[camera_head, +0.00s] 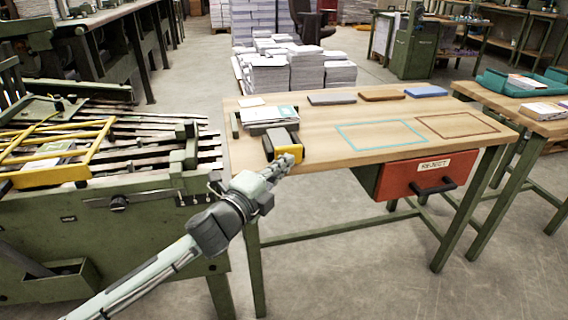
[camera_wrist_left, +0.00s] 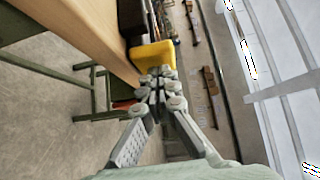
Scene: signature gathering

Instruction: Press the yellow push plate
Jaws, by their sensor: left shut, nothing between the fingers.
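The yellow push plate (camera_head: 291,152) is on the front of a small dark grey device (camera_head: 279,139) at the left front corner of the wooden table. My left gripper (camera_head: 281,167) comes in from the lower left, shut and empty, with its fingertips at the lower front of the plate. In the left wrist view the closed fingertips (camera_wrist_left: 156,76) lie right by the yellow plate (camera_wrist_left: 153,57). Whether they touch it, I cannot tell. My right gripper does not show.
The wooden table (camera_head: 330,148) holds a paper stack (camera_head: 270,115), several coloured pads at the back and two outlined rectangles. A red reject drawer (camera_head: 415,177) hangs below. A green machine (camera_head: 120,225) with slats stands left.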

